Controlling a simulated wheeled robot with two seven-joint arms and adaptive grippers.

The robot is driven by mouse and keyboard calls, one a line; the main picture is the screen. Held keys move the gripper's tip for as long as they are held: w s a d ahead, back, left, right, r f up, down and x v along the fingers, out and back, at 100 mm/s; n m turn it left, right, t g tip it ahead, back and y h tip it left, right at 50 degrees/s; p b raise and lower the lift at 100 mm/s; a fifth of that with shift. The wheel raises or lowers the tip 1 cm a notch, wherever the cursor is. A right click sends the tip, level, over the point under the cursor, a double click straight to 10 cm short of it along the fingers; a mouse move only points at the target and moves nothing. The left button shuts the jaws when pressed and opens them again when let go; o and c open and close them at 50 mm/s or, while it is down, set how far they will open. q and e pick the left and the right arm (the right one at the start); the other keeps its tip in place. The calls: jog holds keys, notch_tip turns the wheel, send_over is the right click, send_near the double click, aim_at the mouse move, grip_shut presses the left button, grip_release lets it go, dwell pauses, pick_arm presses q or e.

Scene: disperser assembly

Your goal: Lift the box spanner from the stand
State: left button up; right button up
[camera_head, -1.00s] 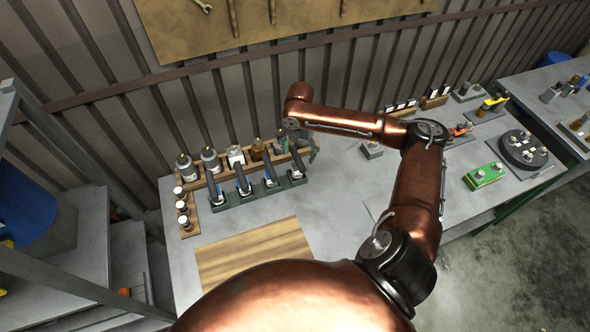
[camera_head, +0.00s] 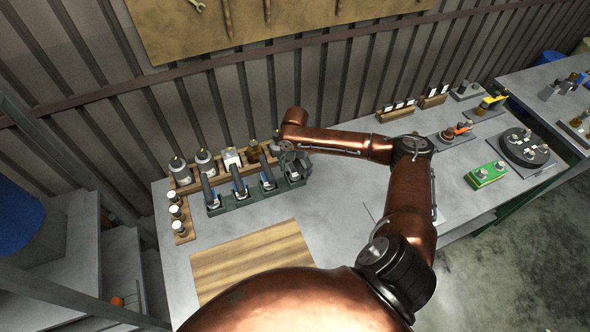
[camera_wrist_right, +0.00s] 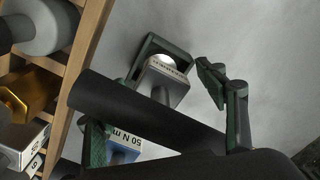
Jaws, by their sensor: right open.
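The dark green stand (camera_head: 229,203) is on the grey bench and holds several dark-handled tools in a row. I cannot tell for sure which one is the box spanner. My right gripper (camera_head: 296,166) is over the right end of the stand, partly hidden by its own arm. In the right wrist view my right gripper (camera_wrist_right: 152,110) is open, with green fingers either side of a thick black handle (camera_wrist_right: 140,115). Below that handle a blue label (camera_wrist_right: 125,145) reads "50 N m". I cannot tell whether the fingers touch the handle. My left gripper is not in view.
A wooden rack with bottles (camera_head: 205,165) stands right behind the stand. A small wooden holder with white-capped jars (camera_head: 176,212) is at its left. A wooden board (camera_head: 252,258) lies in front. A green box (camera_head: 487,174) and a round black fixture (camera_head: 524,147) are far right.

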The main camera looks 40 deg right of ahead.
jog(key=shift+f, duration=0.35)
jog(key=shift+c, duration=0.6)
jog(key=c, duration=1.4)
jog(key=shift+r, duration=0.1)
jog(key=shift+c, duration=0.4)
